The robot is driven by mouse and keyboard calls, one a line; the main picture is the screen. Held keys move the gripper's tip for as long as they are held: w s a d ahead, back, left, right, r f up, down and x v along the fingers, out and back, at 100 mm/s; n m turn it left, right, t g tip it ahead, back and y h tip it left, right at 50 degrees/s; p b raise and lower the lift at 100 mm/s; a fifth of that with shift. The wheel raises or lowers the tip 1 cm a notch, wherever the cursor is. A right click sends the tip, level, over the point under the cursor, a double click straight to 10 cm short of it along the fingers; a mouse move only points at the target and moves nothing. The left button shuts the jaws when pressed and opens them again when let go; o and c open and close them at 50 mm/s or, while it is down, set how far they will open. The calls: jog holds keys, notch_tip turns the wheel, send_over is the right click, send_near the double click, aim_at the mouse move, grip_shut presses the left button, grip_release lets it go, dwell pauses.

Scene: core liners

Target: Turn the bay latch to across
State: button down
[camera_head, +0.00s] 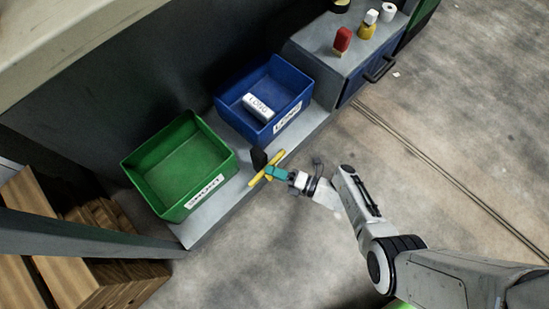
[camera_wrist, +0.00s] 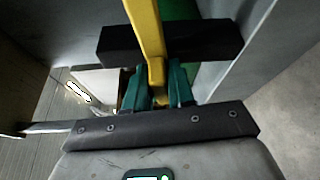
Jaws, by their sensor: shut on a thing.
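The bay latch is a yellow bar (camera_head: 279,156) on a black block (camera_head: 259,158), at the front edge of the shelf between the two bins. In the head view the bar lies slanted, from lower left to upper right. In the wrist view the yellow bar (camera_wrist: 147,28) runs nearly upright across the front of the black block (camera_wrist: 120,46). My gripper (camera_head: 271,173), with teal fingers, is shut on the yellow latch. In the wrist view my gripper (camera_wrist: 158,88) holds the bar's near, lower part. The fingers hide part of the latch.
A green bin (camera_head: 228,161) and a blue bin (camera_head: 304,89) stand on the grey shelf (camera_head: 222,207). A cabinet (camera_head: 350,51) with small items stands beyond. Wooden boards (camera_head: 78,260) are at lower left. The floor at right is clear.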

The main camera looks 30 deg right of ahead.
jog(key=shift+f+m+y, duration=0.1)
jog(key=shift+m+y, duration=0.2)
jog(key=shift+m, duration=0.6)
jog(key=c, duration=1.1)
grip_release()
jog(key=p+v, duration=0.1)
jog(key=v, duration=0.9)
jog(key=shift+s+d, duration=0.15)
jog(key=shift+s, duration=0.25)
